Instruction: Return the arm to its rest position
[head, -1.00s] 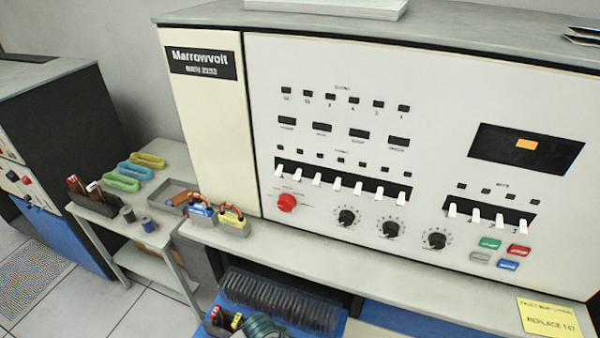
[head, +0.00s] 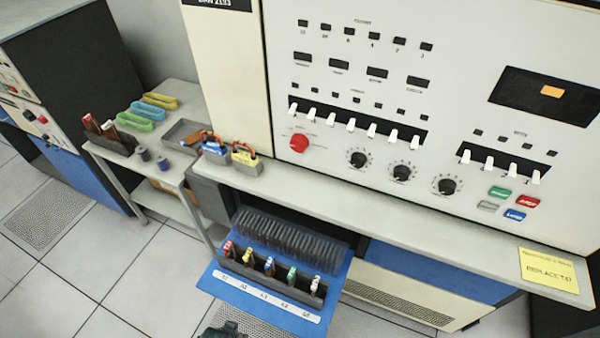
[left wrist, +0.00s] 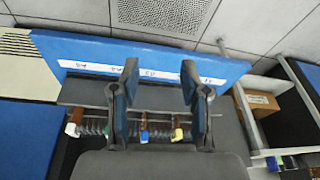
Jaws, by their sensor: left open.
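My left gripper (left wrist: 158,92) shows in the left wrist view with its two dark fingers spread apart and nothing between them. Behind it lies the blue pull-out drawer (left wrist: 215,68) with a white label strip and a row of colour-tipped modules. In the head view only a dark bit of my arm (head: 225,331) shows at the bottom edge, in front of the drawer (head: 212,284). The gripper's fingers are not visible there. My right gripper is in neither view.
The console (head: 225,60) stands behind a narrow ledge (head: 400,205) with a yellow note (head: 547,268). Two small caddies stand on the ledge's left end. A side table (head: 175,180) holds coloured loops, spools and a tray. Open tiled floor (head: 100,280) lies at left.

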